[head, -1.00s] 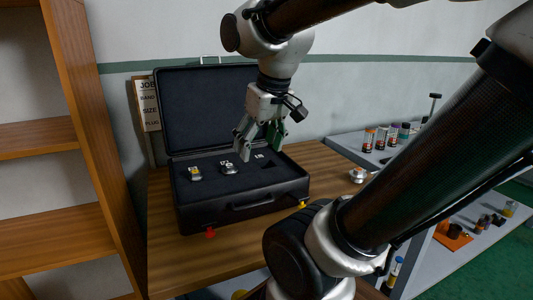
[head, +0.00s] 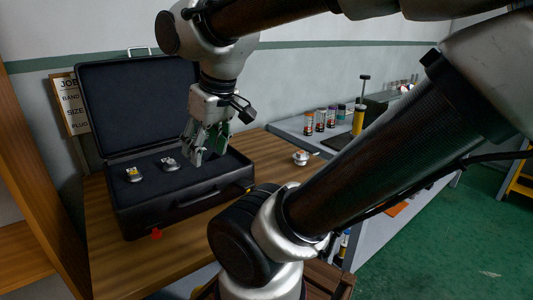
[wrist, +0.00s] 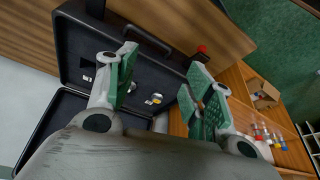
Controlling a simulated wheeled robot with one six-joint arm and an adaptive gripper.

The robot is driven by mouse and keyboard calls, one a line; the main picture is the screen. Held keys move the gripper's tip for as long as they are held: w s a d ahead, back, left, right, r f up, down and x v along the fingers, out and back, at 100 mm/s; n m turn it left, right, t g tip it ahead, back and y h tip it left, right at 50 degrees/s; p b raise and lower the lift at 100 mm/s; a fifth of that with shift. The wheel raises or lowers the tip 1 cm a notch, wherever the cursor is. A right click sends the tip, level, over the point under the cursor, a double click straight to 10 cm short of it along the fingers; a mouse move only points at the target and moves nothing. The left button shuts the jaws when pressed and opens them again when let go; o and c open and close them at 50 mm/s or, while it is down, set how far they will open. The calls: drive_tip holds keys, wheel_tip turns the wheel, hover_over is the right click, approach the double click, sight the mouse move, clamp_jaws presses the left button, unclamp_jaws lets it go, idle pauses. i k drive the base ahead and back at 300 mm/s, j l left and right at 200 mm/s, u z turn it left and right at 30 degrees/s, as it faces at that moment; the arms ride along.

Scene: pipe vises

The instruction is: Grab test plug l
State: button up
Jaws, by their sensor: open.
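The open black case (head: 185,206) stands on the wooden table. Two small metal plugs sit in its dark foam: one with a yellow mark (head: 133,175) at the left, one (head: 170,164) near the middle. Another silver plug-like part (head: 301,158) sits on the table, right of the case. I cannot read which is test plug l. My gripper (head: 208,157) is open and empty above the right part of the case, hiding the foam there. In the wrist view my gripper (wrist: 163,63) spreads over the case, with a plug (wrist: 154,99) visible beyond, between the fingers.
A grey bench (head: 290,128) with several small bottles (head: 320,119) runs along the wall at right. A job sign (head: 74,103) stands behind the raised lid. A wooden shelf (head: 30,190) is at left.

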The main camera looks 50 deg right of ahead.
sight(301, 158)
drive_tip(key=z, duration=0.4)
drive_tip(key=k+l+z, duration=0.1)
drive_tip(key=z, duration=0.25)
drive_tip(key=l+z, duration=0.15)
drive_tip(key=z, duration=0.25)
drive_tip(key=l+z, duration=0.1)
drive_tip(key=z, duration=0.3)
drive_tip(key=i+l+u, duration=0.25)
drive_tip(key=l, duration=0.2)
drive_tip(key=l+u, duration=0.25)
drive_tip(key=l, duration=0.15)
drive_tip(key=i+l+u, duration=0.25)
drive_tip(key=l, duration=0.25)
drive_tip(key=l+u, duration=0.25)
drive_tip(key=l, duration=0.25)
drive_tip(key=k+j, duration=0.05)
